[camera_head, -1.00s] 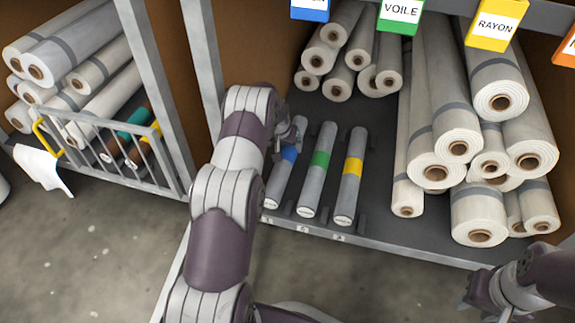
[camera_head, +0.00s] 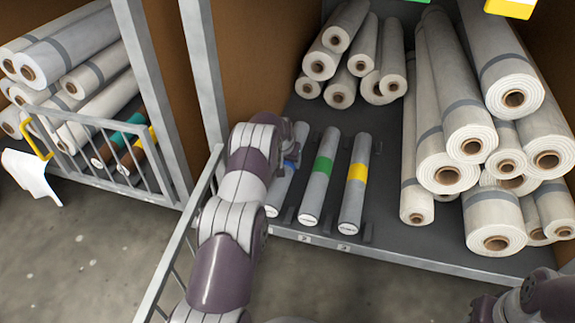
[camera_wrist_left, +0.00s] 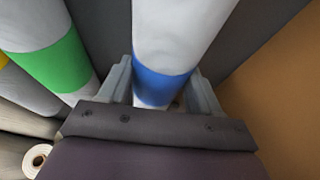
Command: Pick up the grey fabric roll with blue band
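The grey fabric roll with the blue band (camera_head: 281,186) lies on the shelf, leftmost of three banded rolls. My left forearm partly hides it in the head view. In the left wrist view, the blue band (camera_wrist_left: 162,87) sits between the two fingers of my left gripper (camera_wrist_left: 163,78), one close along each side. I cannot tell whether both fingers press on it. In the head view the left gripper (camera_head: 291,150) is mostly hidden behind my arm. My right gripper (camera_head: 482,308) shows only partly at the lower right, apart from the rolls.
The green-banded roll (camera_head: 317,190) and yellow-banded roll (camera_head: 354,194) lie just right of the blue-banded one. Large white rolls (camera_head: 470,140) are stacked further right. A barred rack (camera_head: 115,150) with more rolls stands left, beyond upright posts.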

